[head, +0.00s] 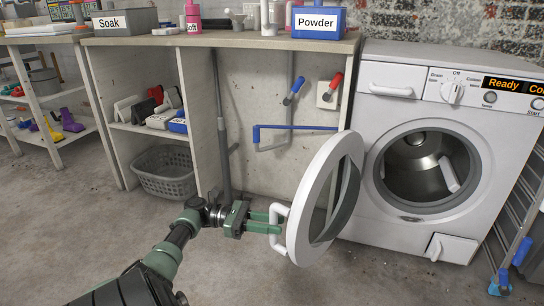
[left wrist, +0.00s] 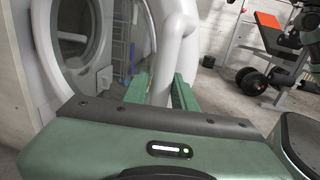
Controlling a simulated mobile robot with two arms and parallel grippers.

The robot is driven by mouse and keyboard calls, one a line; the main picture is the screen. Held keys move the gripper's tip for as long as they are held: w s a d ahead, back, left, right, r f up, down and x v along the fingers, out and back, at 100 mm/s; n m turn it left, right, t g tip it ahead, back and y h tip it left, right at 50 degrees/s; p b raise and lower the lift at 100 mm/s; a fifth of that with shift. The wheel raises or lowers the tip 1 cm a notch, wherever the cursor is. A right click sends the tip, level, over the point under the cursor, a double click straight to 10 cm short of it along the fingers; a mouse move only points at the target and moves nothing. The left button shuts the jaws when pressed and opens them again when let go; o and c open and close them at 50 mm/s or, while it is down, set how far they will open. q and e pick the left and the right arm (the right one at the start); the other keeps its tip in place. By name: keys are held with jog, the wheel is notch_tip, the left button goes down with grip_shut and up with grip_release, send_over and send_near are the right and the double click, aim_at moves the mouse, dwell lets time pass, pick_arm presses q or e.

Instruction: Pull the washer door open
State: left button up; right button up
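The washer (head: 450,190) is white, and its round door (head: 303,205) stands wide open, swung out to the left of the dark drum opening (head: 425,165). The door's white handle (head: 276,240) is on its outer edge side. My left gripper (head: 272,223) is at this handle, with its green fingers on either side of the bar. In the left wrist view the handle (left wrist: 163,75) stands between the two fingers (left wrist: 161,92), which look closed on it. The washer's opening (left wrist: 75,40) shows behind, through the door side. My right gripper is not in view.
A concrete counter (head: 230,40) with a blue Powder box (head: 318,22) and a Soak box (head: 125,22) stands left of the washer. A grey basket (head: 165,172) sits beneath. A metal rack (head: 515,210) is at right. The floor in front is clear.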

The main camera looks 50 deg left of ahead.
pick_arm(q)
jog(key=shift+o, duration=1.1)
jog(key=shift+w, duration=0.15)
jog(key=v, duration=0.7)
jog(key=shift+s+a+p, duration=0.25)
jog(key=shift+p, duration=0.1)
